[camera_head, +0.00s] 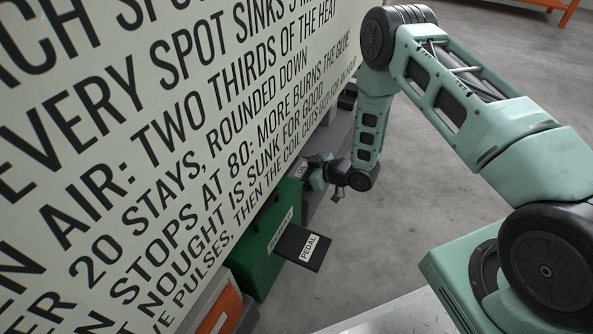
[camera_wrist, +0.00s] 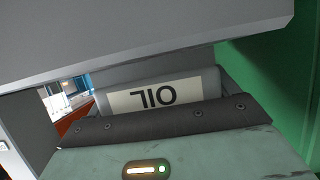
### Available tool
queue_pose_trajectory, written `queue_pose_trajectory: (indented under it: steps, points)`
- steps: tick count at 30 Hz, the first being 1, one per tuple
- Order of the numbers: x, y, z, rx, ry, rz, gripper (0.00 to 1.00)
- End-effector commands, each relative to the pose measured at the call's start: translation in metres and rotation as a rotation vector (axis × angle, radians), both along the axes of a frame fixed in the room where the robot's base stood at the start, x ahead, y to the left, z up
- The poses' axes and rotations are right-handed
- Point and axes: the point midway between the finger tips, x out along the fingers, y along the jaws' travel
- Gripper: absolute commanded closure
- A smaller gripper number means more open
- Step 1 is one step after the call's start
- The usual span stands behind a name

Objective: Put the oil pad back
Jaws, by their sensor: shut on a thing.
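The oil pad (camera_wrist: 155,95) is a grey block with a white label reading OIL upside down in the wrist view. My gripper (camera_wrist: 165,115) is shut on it, at the bottom middle of that view. In the head view my gripper (camera_head: 318,172) is small and reaches down to the lower edge of the big lettered panel, just above the green box. The pad is hard to make out there. A grey surface (camera_wrist: 130,30) hangs close over the pad in the wrist view. I cannot tell whether the pad touches it.
The green box (camera_head: 262,255) has a dark plate labelled PEDAL (camera_head: 303,248) sticking out to the right. The lettered panel (camera_head: 150,120) fills the left. An orange thing (camera_head: 222,308) lies at the lower left. Grey floor (camera_head: 400,215) is free to the right of the box.

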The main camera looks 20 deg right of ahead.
Motion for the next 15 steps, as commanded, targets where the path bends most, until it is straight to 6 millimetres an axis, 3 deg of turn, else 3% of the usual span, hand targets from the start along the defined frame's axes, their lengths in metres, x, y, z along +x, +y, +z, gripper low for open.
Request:
queue_pose_trajectory:
  steps: [1,2,3,11,15]
  points:
    - [0.000,0.000,-0.003,0.001,0.001,0.000,0.42]
    - [0.000,0.000,-0.002,0.000,0.000,0.000,0.06]
    - [0.000,0.000,-0.002,-0.001,0.001,0.000,0.00]
    - [0.000,0.000,0.002,0.000,0.000,0.000,0.00]
    - [-0.009,-0.009,0.010,-0.001,0.003,-0.002,0.00]
